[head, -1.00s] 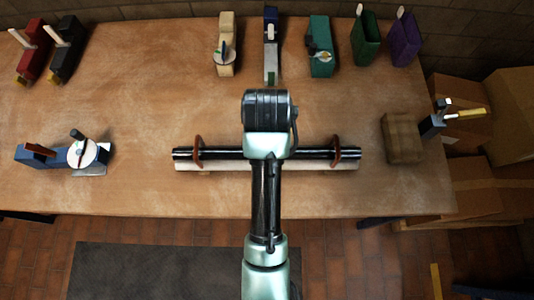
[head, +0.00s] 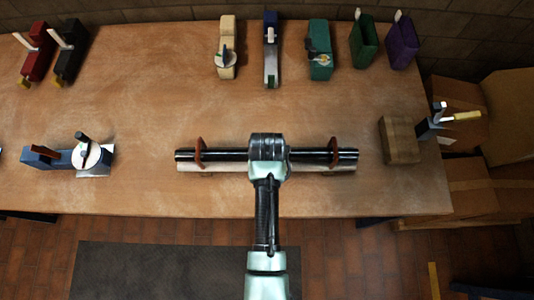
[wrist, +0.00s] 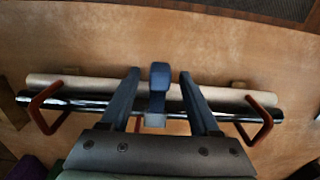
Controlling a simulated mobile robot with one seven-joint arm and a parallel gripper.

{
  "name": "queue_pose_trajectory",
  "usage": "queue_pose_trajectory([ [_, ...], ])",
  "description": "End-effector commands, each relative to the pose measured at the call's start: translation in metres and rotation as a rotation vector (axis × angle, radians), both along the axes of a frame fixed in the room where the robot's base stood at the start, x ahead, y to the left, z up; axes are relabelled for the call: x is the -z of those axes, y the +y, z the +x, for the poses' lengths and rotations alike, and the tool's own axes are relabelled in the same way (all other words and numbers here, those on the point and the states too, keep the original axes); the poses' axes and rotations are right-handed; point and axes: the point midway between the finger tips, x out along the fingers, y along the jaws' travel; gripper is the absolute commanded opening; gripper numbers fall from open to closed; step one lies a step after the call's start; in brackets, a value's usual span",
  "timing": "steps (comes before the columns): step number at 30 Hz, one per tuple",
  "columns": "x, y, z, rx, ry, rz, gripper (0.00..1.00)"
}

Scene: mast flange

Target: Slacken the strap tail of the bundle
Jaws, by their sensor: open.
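The bundle is a glossy black tube (head: 225,155) beside a pale beige rod (head: 225,168), lying crosswise near the table's front edge. It also shows in the wrist view (wrist: 80,103). A rust-red bracket stands at each end of it. In the wrist view a dark blue strap piece (wrist: 160,76) crosses the middle of the bundle, with a paler grey end below. My gripper (wrist: 159,74) is open over the bundle, one finger on each side of the strap piece, with gaps on both sides. In the head view my arm hides the fingers and strap.
A wooden block (head: 399,140) and a clamp-like tool (head: 432,124) stand to the right. A blue device with a white dial (head: 86,156) is at the left. Several coloured holders and tools line the back edge. The table (head: 150,110) between is clear. Boxes stand beyond its right edge.

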Motion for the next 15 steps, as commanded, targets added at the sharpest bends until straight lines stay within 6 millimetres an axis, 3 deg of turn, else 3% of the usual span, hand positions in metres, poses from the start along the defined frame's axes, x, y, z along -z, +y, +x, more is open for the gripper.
queue_pose_trajectory([
  [11,0.0074,0.0,0.0003,0.0,-0.001,0.0,0.62],
  [12,0.0074,0.0,0.0003,0.0,-0.001,0.0,0.61],
  [15,0.0073,-0.0001,0.0003,0.0,-0.001,0.0,0.43],
])
